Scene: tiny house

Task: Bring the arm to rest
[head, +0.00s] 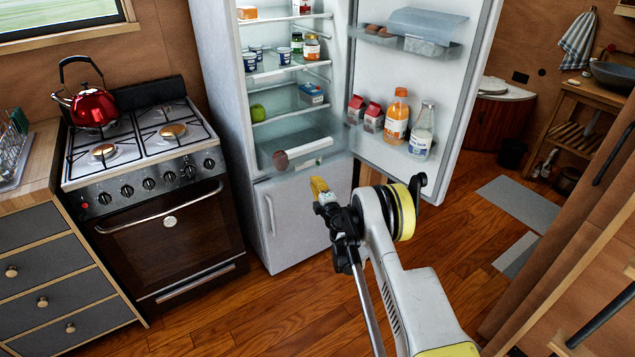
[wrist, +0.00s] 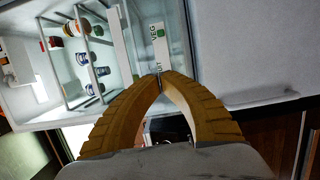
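My gripper (head: 319,186) has yellow fingers and hangs in front of the open fridge, level with the bottom of its cold compartment in the head view. In the wrist view my gripper (wrist: 162,76) shows two ribbed fingers that curve together and meet at the tips. Nothing is seen between them. My arm reaches up from the lower right of the head view, bent at the elbow.
The fridge (head: 300,215) stands open, its door (head: 455,60) swung to the right with bottles and cartons in it. A stove (head: 150,190) with a red kettle (head: 93,107) stands left. Wooden floor (head: 300,315) is clear in front. A brown curtain (head: 570,250) hangs right.

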